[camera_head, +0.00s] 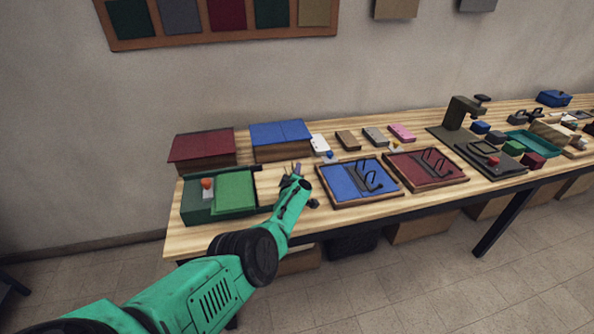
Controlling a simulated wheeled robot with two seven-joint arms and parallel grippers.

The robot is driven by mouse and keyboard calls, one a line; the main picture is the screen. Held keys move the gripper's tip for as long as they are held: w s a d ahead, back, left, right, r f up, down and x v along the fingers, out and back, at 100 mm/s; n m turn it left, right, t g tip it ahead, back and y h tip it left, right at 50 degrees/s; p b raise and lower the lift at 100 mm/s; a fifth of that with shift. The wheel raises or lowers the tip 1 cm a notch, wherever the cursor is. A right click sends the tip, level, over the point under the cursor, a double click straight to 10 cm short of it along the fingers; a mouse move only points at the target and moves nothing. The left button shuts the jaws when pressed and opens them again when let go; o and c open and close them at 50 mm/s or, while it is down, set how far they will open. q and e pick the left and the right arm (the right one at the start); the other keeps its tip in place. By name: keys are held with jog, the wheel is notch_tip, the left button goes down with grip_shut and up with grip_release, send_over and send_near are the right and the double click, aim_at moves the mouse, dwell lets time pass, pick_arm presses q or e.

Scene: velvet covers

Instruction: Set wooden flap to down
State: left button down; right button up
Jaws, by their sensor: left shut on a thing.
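I cannot single out a wooden flap with certainty. Two wooden boxes stand at the back left of the table, one with a dark red top (203,144) and one with a blue top (280,133); both tops lie flat. My left gripper (294,171) is just in front of the blue-topped box and right of a green tray (190,208). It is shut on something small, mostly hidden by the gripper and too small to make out. My right gripper is out of view.
A green panel (235,190) and an orange knob (207,184) are in the green tray. Blue (342,182) and red (411,164) trays with black wire stands lie right of my gripper. A dark press (462,110) and small blocks stand further right.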

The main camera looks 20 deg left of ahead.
pick_arm(q)
jog(key=shift+f, duration=0.15)
dwell(0.3)
jog(key=c, duration=1.2)
grip_release()
jog(key=shift+o, duration=0.2)
